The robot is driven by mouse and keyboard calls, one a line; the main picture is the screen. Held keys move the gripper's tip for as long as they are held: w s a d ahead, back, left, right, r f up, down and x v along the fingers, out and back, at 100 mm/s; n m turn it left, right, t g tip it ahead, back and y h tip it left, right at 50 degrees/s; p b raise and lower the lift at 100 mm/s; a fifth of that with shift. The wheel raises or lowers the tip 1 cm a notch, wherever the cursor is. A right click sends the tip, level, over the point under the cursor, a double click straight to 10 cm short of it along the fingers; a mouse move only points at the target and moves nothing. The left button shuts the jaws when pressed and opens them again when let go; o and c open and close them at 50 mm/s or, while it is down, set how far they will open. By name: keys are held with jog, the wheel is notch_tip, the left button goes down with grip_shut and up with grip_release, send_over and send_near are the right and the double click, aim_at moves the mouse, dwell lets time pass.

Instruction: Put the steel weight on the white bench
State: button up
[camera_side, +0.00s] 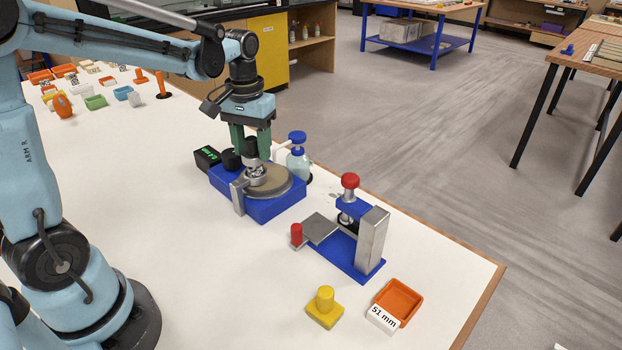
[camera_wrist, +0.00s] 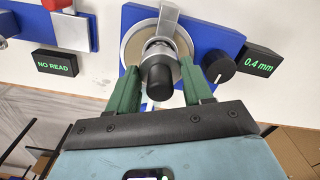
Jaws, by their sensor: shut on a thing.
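The steel weight (camera_side: 257,172) is a short silver cylinder with a black knob. It is at the round disc (camera_side: 284,188) of the blue lapping machine (camera_side: 276,208); I cannot tell whether it touches the disc. My gripper (camera_side: 250,150) points down over the machine, its green fingers shut on the weight. In the wrist view the steel weight (camera_wrist: 158,48) shows between the fingertips of my gripper (camera_wrist: 160,72), black knob toward the camera. The white bench (camera_side: 165,210) spreads around the machine, with bare surface in front and to the left.
A black readout (camera_wrist: 262,57) showing 0.4 mm and a black dial stand beside the machine. A blue-capped bottle (camera_side: 298,160) is close behind it. A blue gauge stand (camera_side: 352,250) with a red knob, a yellow block (camera_side: 324,310) and an orange tray (camera_side: 400,300) are to the right.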

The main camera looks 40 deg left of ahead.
jog(key=shift+r, duration=2.5)
jog(key=s+d+f, duration=0.5)
jog(key=s+d, duration=0.3)
jog(key=s, duration=0.4)
send_over(208, 219)
notch_tip(208, 219, down, 7)
jog(key=shift+f, duration=2)
jog(key=shift+f, duration=0.15)
jog(key=o, duration=1.4)
